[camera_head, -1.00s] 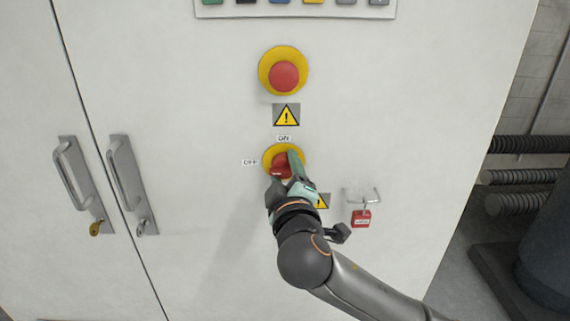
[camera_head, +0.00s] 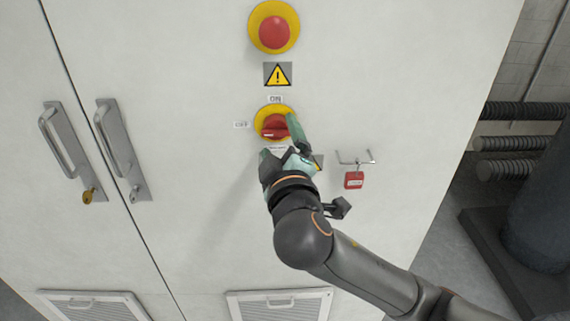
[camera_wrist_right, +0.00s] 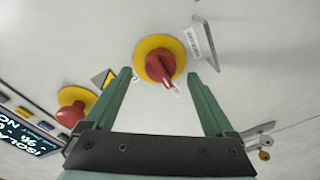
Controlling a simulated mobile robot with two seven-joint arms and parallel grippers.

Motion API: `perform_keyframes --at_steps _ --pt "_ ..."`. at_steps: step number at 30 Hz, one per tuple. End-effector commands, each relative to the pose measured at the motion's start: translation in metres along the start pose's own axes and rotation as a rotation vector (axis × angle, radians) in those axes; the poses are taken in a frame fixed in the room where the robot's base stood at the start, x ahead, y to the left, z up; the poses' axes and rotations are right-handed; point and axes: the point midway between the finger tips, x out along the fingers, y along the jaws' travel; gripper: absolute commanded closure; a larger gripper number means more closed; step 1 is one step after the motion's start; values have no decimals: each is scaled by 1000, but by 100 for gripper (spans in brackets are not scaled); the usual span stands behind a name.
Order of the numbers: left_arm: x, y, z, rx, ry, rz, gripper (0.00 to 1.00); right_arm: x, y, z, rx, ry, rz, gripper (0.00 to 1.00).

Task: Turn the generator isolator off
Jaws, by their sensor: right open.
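The isolator is a red rotary knob on a yellow disc (camera_head: 272,124) on the white cabinet front. An ON label (camera_head: 275,99) is above it and an OFF label (camera_head: 241,125) to its left. In the head view its red handle looks roughly level, with a white mark low on its left part. My right gripper (camera_head: 279,137) is open just in front of and below the knob. In the right wrist view the knob (camera_wrist_right: 160,67) shows beyond and between the spread green fingers, apparently clear of both. My left gripper is not in view.
A red emergency stop button (camera_head: 273,32) on yellow sits above, with a warning sign (camera_head: 278,74) between. A red padlock (camera_head: 354,180) hangs from a bracket at the right. Door handles (camera_head: 120,148) stick out at the left. Vent grilles (camera_head: 280,306) are low down.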

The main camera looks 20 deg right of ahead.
Motion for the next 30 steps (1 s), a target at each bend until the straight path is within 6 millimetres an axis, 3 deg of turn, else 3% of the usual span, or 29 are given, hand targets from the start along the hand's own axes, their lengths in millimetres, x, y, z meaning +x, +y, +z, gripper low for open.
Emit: perform_keyframes --at_steps 6,12,18,30 --pt "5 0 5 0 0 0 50 -50 -2 0 5 3 -5 11" --pt "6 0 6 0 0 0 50 -81 -1 0 2 2 -3 11" --pt "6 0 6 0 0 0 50 -91 0 0 0 -1 0 11" --pt "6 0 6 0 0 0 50 -91 0 0 0 -1 0 11"
